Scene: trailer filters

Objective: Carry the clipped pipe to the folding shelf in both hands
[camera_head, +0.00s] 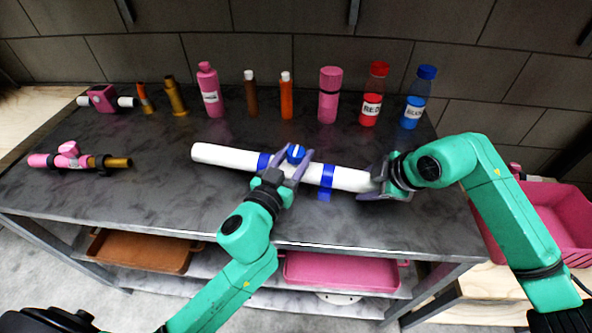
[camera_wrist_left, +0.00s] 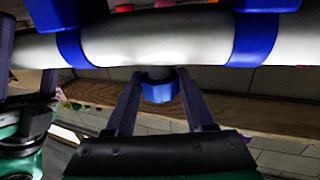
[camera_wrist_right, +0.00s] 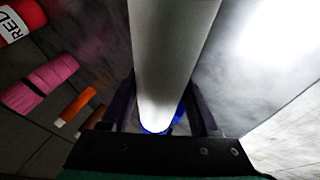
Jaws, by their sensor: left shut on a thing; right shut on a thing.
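The clipped pipe (camera_head: 225,156) is a long white tube with blue clips and a blue knob at its middle. It lies across the dark worktop, close above or on it; I cannot tell which. My left gripper (camera_head: 291,166) is shut on its middle, with its fingers on both sides of the blue knob (camera_wrist_left: 158,90) in the left wrist view. My right gripper (camera_head: 379,181) is shut on its right end. In the right wrist view the white tube (camera_wrist_right: 170,60) runs between the fingers. I cannot make out which thing is the folding shelf.
The dark worktop (camera_head: 150,195) has several bottles and tubes along its back, with a red bottle (camera_head: 372,95) and a blue-capped bottle (camera_head: 418,97). A pink pipe piece (camera_head: 72,160) lies at left. A pink crate (camera_head: 560,215) stands at right. Trays lie on the shelf below.

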